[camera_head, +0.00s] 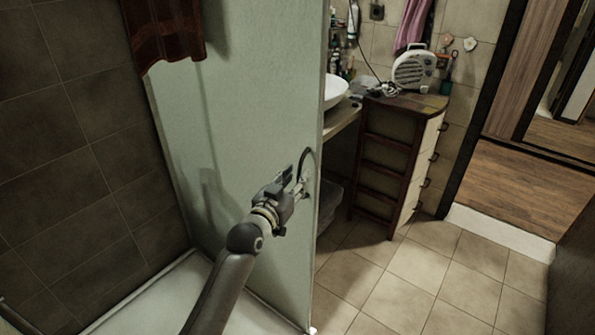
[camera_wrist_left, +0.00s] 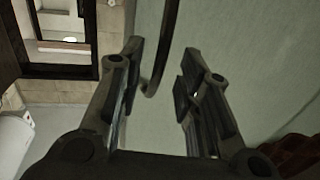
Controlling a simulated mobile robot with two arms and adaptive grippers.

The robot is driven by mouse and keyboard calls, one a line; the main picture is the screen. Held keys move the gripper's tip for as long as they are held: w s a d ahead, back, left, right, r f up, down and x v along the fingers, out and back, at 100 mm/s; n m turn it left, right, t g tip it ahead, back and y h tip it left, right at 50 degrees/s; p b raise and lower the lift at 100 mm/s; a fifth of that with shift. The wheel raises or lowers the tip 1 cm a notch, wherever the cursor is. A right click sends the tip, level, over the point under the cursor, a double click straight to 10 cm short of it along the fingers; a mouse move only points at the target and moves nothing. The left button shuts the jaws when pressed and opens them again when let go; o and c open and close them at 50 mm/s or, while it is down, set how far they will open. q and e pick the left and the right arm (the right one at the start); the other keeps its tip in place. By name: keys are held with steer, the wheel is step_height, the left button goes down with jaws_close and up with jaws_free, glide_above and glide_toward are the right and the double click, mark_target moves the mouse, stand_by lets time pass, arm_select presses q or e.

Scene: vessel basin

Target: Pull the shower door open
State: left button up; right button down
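The shower door (camera_head: 240,110) is a tall pale green panel in the head view, with a dark curved handle (camera_head: 303,158) near its right edge. My left gripper (camera_head: 297,186) is at the handle's lower end, close to the door face. In the left wrist view the gripper (camera_wrist_left: 162,72) has its two fingers spread apart. The dark handle bar (camera_wrist_left: 166,45) shows between them, with gaps on both sides. The pale door surface (camera_wrist_left: 240,60) lies behind. I cannot tell whether a finger touches the door. My right gripper is not in view.
A wooden cabinet with drawers (camera_head: 388,165) carrying a white heater (camera_head: 414,70) stands right of the door. A white basin (camera_head: 335,91) is partly hidden behind the panel. Tiled floor (camera_head: 410,280) is clear at the front right. A brown towel (camera_head: 165,35) hangs at upper left.

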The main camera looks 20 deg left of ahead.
arm_select(q)
steer(key=shift+w+d, duration=0.25)
steer(key=shift+w, duration=0.85)
steer(key=shift+s+r, duration=0.1)
steer(key=shift+r, duration=0.1)
steer(key=shift+f, duration=0.1)
jaws_close()
